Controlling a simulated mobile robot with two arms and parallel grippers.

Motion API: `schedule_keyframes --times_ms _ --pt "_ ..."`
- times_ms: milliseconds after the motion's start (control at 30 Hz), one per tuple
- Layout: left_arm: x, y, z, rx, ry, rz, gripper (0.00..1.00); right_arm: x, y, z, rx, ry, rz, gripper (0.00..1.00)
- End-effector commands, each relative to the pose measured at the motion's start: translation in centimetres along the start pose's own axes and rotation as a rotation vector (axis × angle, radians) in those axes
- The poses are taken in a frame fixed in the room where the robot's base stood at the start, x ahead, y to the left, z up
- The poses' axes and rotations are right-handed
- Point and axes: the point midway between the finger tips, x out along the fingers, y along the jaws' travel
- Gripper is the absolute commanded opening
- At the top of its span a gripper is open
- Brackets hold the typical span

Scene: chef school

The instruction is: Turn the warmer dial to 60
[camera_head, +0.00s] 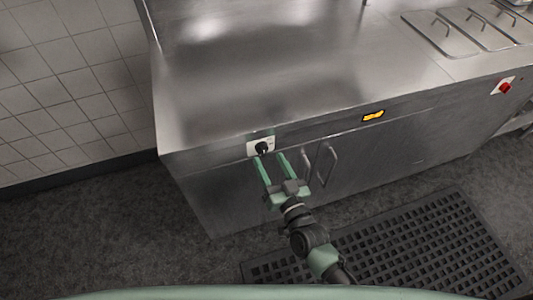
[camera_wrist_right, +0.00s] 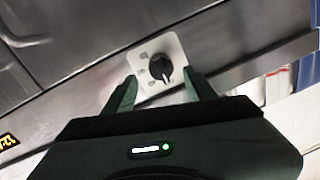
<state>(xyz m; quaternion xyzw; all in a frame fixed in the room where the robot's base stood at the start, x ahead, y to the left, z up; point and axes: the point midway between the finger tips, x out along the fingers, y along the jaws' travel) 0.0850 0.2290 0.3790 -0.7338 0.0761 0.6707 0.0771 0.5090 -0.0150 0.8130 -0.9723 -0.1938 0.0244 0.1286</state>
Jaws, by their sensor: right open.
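The warmer dial (camera_head: 262,148) is a black knob on a white plate (camera_head: 254,152) on the front edge of the steel warmer counter (camera_head: 290,75). My right gripper (camera_head: 269,158) is open and empty, its green fingers pointing at the dial from the front. In the right wrist view the black dial (camera_wrist_right: 160,68) sits between and just beyond the two fingertips (camera_wrist_right: 162,88), nearer the right one. A gap seems to remain on both sides of the knob. The marks on the plate are too small to read. My left gripper is not in view.
Two door handles (camera_head: 326,163) stick out from the cabinet front just right of my gripper. A yellow display (camera_head: 373,116) and a red switch (camera_head: 504,88) are further right on the counter's front. A black rubber mat (camera_head: 400,250) lies on the floor.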

Motion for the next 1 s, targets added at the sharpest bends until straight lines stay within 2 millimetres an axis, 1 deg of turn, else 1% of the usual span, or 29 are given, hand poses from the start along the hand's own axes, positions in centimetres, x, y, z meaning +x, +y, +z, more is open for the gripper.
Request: schedule_keyframes --times_ms 33,100,200,333,533,567,600,667,700,733,767,1000 --pt "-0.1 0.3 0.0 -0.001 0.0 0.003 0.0 0.9 -0.1 -0.1 0.0 0.001 -0.001 0.56" --pt "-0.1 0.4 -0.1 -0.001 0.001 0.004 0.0 1.8 -0.1 -0.1 0.0 0.001 -0.001 0.56" --pt "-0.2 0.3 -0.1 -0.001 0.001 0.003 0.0 2.7 -0.1 0.0 0.0 0.0 -0.001 0.56" --pt "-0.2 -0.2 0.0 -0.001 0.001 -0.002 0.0 3.2 -0.1 0.0 0.0 -0.001 -0.001 0.56" --pt "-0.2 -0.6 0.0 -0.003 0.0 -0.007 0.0 3.2 -0.1 0.1 0.0 -0.001 -0.001 0.56" --pt "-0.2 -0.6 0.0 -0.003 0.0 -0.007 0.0 3.2 0.0 0.1 0.0 -0.001 -0.001 0.53" --pt "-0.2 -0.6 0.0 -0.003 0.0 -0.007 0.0 3.2 0.0 0.1 0.0 -0.002 -0.001 0.42" --pt "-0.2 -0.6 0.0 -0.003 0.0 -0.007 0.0 3.2 0.0 0.1 0.0 -0.002 -0.001 0.25" --pt "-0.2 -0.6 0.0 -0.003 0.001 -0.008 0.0 3.2 0.0 0.1 0.0 -0.002 0.0 0.14" --pt "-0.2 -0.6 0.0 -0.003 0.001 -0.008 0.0 3.2 0.0 0.1 0.0 -0.002 0.0 0.06" --pt "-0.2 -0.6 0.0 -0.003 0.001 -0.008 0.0 3.1 0.0 0.1 0.0 -0.002 0.0 0.0" --pt "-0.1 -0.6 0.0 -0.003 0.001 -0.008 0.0 3.1 0.0 0.1 0.014 -0.001 -0.001 0.0"
